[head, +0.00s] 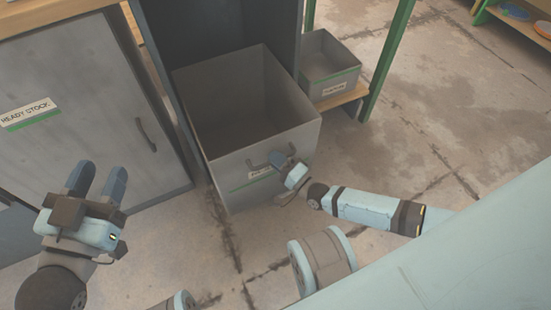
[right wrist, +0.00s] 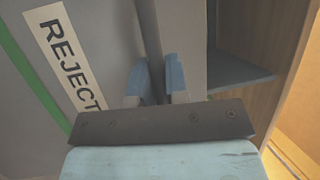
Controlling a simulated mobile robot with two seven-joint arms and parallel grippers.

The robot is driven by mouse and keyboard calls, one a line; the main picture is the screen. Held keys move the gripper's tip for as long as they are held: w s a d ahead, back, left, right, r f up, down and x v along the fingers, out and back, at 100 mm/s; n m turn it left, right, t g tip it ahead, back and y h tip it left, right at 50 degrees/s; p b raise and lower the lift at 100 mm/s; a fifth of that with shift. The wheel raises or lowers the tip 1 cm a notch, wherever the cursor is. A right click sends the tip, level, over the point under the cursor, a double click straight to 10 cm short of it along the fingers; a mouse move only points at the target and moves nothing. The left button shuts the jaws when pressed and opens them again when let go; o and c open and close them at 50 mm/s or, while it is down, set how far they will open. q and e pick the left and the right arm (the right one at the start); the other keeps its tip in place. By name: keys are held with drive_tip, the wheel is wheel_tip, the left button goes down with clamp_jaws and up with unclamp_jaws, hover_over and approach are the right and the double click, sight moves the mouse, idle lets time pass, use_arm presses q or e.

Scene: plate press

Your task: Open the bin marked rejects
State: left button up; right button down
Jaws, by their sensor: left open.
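The grey rejects bin (head: 222,171) stands pulled out from a dark cabinet bay, with its open top showing an empty inside. Its front carries a dark handle (head: 256,163) and a partly covered label with a green stripe. The label (right wrist: 62,55) reads "REJECT" in the right wrist view, its end hidden. My right gripper (head: 279,159) is at the right end of the handle. In the right wrist view its fingers (right wrist: 158,84) are close on either side of a grey bar, which looks like the handle. My left gripper (head: 97,182) is open and empty, in front of the ready stock cabinet.
The cabinet marked ready stock (head: 75,115) has a shut door with a dark handle, left of the bin. A smaller grey box (head: 329,84) with a label and green stripe sits on a wooden shelf at right. The stained floor (head: 445,130) at right is clear.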

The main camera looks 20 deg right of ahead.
drive_tip(key=shift+s, duration=0.15)
drive_tip(key=s+p, duration=0.2)
drive_tip(key=s, duration=0.4)
drive_tip(key=shift+s+p, duration=0.2)
drive_tip(key=shift+p, duration=0.2)
drive_tip(key=c, duration=1.1)
unclamp_jaws()
drive_tip(key=shift+d, duration=0.1)
drive_tip(key=shift+c, duration=0.2)
use_arm(q)
drive_tip(key=shift+s+d+f+n+g+y, duration=0.15)
drive_tip(key=shift+s+d+n+g+y, duration=0.3)
drive_tip(key=shift+n, duration=0.45)
drive_tip(key=shift+a, duration=0.1)
